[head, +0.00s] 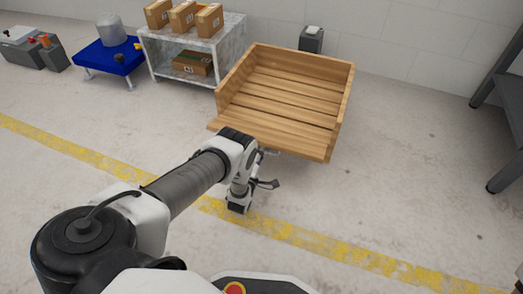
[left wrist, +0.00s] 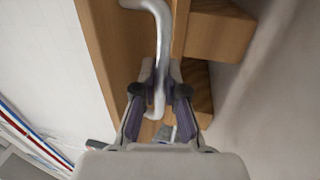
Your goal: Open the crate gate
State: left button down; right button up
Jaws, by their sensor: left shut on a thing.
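The wooden crate (head: 285,90) stands on the floor, its slatted base and raised side and back walls showing. Its front board, the gate (head: 290,140), lies low and slopes outward at the near side; my arm partly hides its left end. My left gripper (head: 266,170) is below the gate's near edge, small and partly hidden by the wrist. In the left wrist view, my left gripper (left wrist: 160,92) is shut on a curved metal handle (left wrist: 161,30) beside a wooden board (left wrist: 105,45). My right gripper is out of view.
A shelf (head: 190,45) with cardboard boxes stands behind left of the crate. A blue platform (head: 108,55) with a grey cylinder is farther left. A dark rack (head: 505,105) stands at the right. The floor in front, with its yellow line (head: 330,250), is clear.

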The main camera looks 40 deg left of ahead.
pick_arm(q)
jog(key=c, duration=1.2)
grip_release()
jog(key=shift+r, duration=0.1)
jog(key=v, duration=0.7)
jog(key=shift+s, duration=0.25)
jog(key=shift+c, duration=0.4)
